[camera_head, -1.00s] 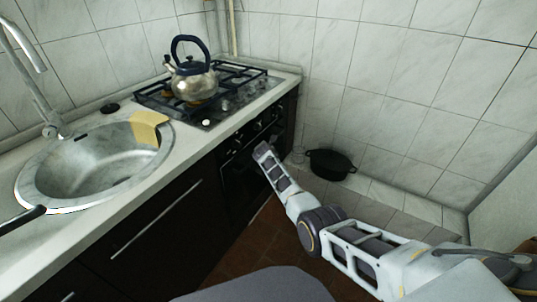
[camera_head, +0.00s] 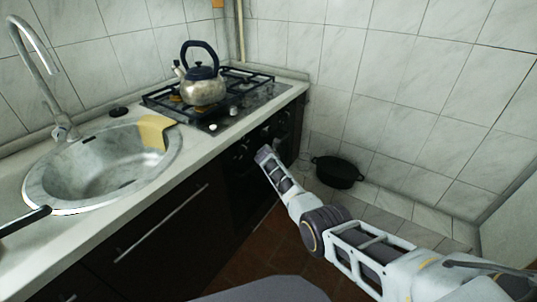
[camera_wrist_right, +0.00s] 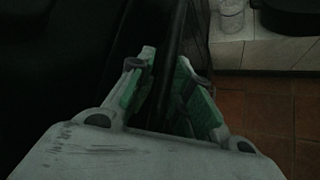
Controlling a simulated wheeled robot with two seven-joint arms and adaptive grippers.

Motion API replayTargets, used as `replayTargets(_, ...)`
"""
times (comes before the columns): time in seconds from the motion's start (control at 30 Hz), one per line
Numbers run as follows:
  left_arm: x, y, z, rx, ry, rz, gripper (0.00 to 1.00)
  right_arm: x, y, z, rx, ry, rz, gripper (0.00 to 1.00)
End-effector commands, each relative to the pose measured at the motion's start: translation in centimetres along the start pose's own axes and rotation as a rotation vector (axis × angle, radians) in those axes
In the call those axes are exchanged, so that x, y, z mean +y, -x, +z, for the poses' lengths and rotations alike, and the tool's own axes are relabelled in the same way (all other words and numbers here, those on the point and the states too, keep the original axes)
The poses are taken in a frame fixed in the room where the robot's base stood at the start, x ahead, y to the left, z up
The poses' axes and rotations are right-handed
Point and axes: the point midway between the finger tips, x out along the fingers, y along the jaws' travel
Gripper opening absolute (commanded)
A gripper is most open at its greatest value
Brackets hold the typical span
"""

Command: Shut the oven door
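The black oven (camera_head: 240,190) is built in under the hob, and its dark front shows beside my right gripper (camera_head: 264,153) in the head view. The oven door is too dark there to tell how far it stands open. In the right wrist view my right gripper (camera_wrist_right: 168,55) has its two green-padded fingers apart. A dark, narrow, upright part (camera_wrist_right: 172,45) of the oven door lies between them. I cannot tell whether it is the handle or an edge, or whether the pads touch it. My left gripper is not in view.
A kettle (camera_head: 203,88) stands on the gas hob (camera_head: 240,108). The sink (camera_head: 100,165) and a dark handle (camera_head: 25,220) are at left. A black pot (camera_head: 338,172) and a glass (camera_wrist_right: 231,15) stand on the tiled ledge (camera_head: 390,205) beyond my right arm.

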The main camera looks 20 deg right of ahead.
Motion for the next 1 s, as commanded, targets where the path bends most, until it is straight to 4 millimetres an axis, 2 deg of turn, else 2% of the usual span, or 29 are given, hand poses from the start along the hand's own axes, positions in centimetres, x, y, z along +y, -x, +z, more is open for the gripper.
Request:
replayTargets(0.03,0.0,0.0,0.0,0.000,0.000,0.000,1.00,0.8,0.2,0.0,0.001,-0.001,0.014,0.23)
replayTargets(0.63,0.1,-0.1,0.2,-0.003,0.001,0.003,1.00,0.5,0.4,-0.3,0.002,-0.001,0.008,0.23)
replayTargets(1.0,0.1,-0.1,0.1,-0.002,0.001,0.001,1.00,0.4,1.4,-0.1,-0.002,-0.003,0.006,0.23)
